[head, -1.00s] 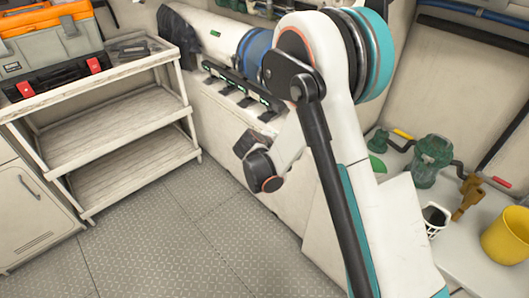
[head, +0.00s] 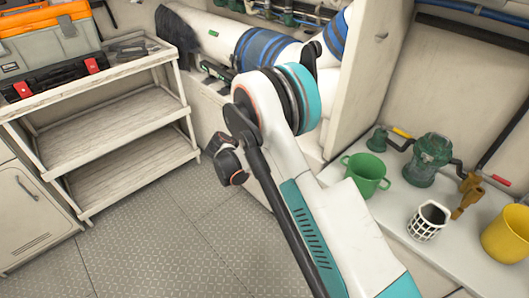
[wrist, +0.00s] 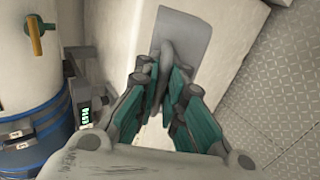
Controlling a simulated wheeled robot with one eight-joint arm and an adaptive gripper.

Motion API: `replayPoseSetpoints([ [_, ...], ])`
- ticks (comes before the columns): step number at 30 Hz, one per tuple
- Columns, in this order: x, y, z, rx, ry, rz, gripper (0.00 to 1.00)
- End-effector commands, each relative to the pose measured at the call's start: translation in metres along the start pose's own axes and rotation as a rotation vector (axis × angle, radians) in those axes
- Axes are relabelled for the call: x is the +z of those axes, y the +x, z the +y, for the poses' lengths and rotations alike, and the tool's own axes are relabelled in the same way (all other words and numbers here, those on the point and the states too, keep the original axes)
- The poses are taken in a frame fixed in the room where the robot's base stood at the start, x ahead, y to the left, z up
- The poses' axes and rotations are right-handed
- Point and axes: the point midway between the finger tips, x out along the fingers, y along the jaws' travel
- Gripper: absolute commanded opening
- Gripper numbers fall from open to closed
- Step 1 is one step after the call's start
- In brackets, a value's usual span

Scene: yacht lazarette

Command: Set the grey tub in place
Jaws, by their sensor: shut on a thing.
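In the wrist view, my gripper (wrist: 166,90) has its teal-padded fingers closed around a narrow grey piece. I take this to be part of the grey tub (wrist: 185,30), whose flat grey surface shows just beyond the fingertips. The tub is seen nearly end-on, so its full shape is hidden, and I cannot tell whether it touches the white surface below. In the head view, I cannot make out my fingers or the tub; my arm crosses the middle and covers that area.
A white shelf rack (head: 115,150) with an orange-grey toolbox (head: 50,40) stands left. The plate floor (head: 170,250) is clear.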

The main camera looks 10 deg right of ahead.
Motion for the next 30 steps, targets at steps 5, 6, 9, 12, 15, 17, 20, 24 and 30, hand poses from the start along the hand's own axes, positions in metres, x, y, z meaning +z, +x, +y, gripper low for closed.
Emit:
replayPoseSetpoints([
  [5,-0.001,0.002,-0.004,0.056,-0.002,0.000,0.00],
  [6,-0.001,0.002,-0.005,0.072,-0.002,0.000,0.00],
  [9,-0.002,0.002,-0.008,0.132,-0.002,0.000,0.00],
  [12,-0.002,0.002,-0.009,0.240,-0.002,-0.003,0.00],
  [15,-0.003,0.000,-0.010,0.343,0.000,-0.004,0.00],
  [17,-0.003,0.001,-0.010,0.400,-0.001,-0.006,0.00],
  [20,-0.003,0.001,-0.012,0.494,0.000,-0.008,0.00],
  [24,-0.004,0.001,-0.014,0.619,0.001,-0.011,0.00],
  [30,-0.003,0.007,-0.007,0.671,0.002,-0.013,0.00],
])
